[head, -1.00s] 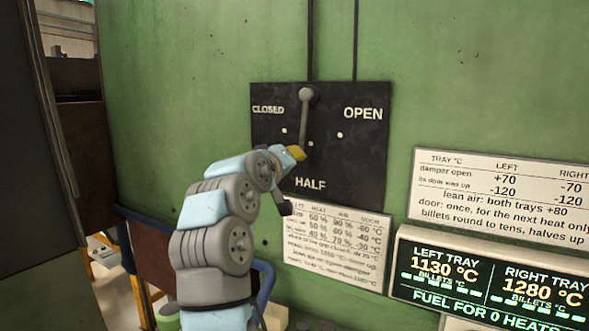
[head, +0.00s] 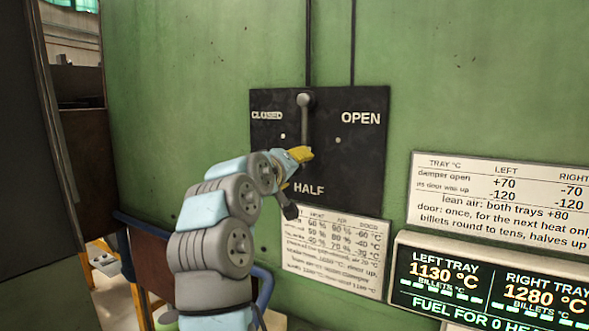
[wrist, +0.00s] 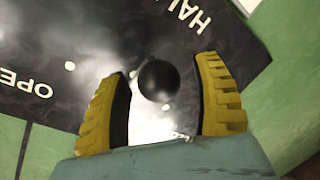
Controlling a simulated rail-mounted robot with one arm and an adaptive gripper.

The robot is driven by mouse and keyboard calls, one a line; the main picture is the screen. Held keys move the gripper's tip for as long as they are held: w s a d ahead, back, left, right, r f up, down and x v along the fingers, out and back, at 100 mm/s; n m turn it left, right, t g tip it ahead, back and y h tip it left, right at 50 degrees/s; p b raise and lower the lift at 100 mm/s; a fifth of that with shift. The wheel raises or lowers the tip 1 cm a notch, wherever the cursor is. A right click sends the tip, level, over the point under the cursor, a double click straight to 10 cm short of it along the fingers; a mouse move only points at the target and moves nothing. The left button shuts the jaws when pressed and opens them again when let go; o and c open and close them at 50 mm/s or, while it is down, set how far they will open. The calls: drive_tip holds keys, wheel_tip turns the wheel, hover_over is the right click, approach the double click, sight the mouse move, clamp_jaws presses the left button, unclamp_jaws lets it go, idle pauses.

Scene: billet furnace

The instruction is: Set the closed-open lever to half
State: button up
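The lever (head: 305,120) is a grey bar on a black plate marked CLOSED, OPEN and HALF (head: 360,150). It hangs almost straight down from its top pivot, towards HALF. My gripper (head: 300,154) is in front of the lever's lower end and hides it in the head view. In the wrist view, the lever's dark round knob (wrist: 158,80) sits between the two yellow fingers of my gripper (wrist: 163,70). The fingers are apart, with a visible gap on each side of the knob.
A paper chart (head: 335,250) hangs below the plate, and a white tray notice (head: 500,205) is at the right. A lit display (head: 490,285) reads left tray 1130 °C and right tray 1280 °C.

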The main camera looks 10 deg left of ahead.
drive_tip(key=shift+s, duration=0.1)
drive_tip(key=v, duration=1.1)
drive_tip(key=shift+s, duration=0.4)
drive_tip(key=shift+r, duration=0.1)
